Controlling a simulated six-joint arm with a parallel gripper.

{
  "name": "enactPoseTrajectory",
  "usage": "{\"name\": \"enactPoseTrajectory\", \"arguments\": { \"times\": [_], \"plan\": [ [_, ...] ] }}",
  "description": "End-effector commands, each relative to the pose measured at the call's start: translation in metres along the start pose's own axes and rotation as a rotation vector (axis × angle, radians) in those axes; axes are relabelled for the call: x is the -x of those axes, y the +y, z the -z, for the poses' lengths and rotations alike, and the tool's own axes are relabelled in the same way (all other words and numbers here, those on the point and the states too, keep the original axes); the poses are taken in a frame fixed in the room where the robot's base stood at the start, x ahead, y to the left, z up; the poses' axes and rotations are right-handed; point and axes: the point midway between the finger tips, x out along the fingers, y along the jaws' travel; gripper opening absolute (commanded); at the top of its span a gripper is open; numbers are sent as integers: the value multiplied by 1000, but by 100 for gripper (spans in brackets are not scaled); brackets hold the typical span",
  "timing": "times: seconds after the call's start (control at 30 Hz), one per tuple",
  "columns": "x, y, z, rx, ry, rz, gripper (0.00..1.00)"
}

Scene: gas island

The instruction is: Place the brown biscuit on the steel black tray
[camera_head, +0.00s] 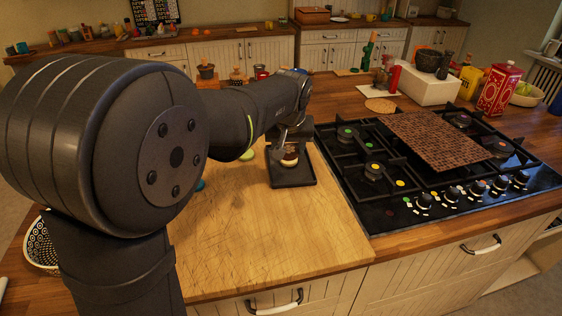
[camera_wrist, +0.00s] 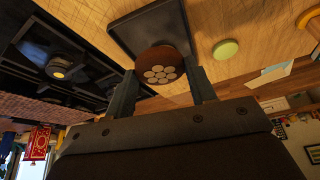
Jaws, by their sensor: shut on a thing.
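The brown biscuit (camera_wrist: 160,64) is round, with a cluster of pale discs on its face. In the wrist view it sits between the two fingers of my gripper (camera_wrist: 162,85), which is shut on it. The black tray (camera_wrist: 133,20) lies on the wooden board, just beyond the biscuit in that view. In the head view the biscuit (camera_head: 289,157) appears over the far part of the tray (camera_head: 293,176), with my gripper (camera_head: 283,150) at it. I cannot tell whether the biscuit touches the tray. My arm hides part of the board.
A gas hob (camera_head: 395,200) with a brown mosaic board (camera_head: 437,139) stands right of the tray. A pale green disc (camera_head: 247,154) and a blue disc (camera_head: 200,185) lie on the wooden board (camera_head: 270,235). The front of that board is clear.

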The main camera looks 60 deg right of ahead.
Motion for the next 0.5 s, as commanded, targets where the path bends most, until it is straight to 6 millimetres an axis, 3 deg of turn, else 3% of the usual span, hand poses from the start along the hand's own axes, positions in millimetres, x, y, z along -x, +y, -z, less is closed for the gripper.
{"name": "enactPoseTrajectory", "arguments": {
  "times": [0.03, 0.1, 0.23, 0.37, 0.5],
  "plan": [
    [4, 21, -6, -48, 1, -20, 28],
    [8, 45, -14, -109, 2, -45, 28],
    [14, 76, -27, -192, 3, -79, 28],
    [15, 88, -32, -231, 3, -95, 28],
    [-2, 76, -25, -236, 0, -97, 28]
  ]
}}
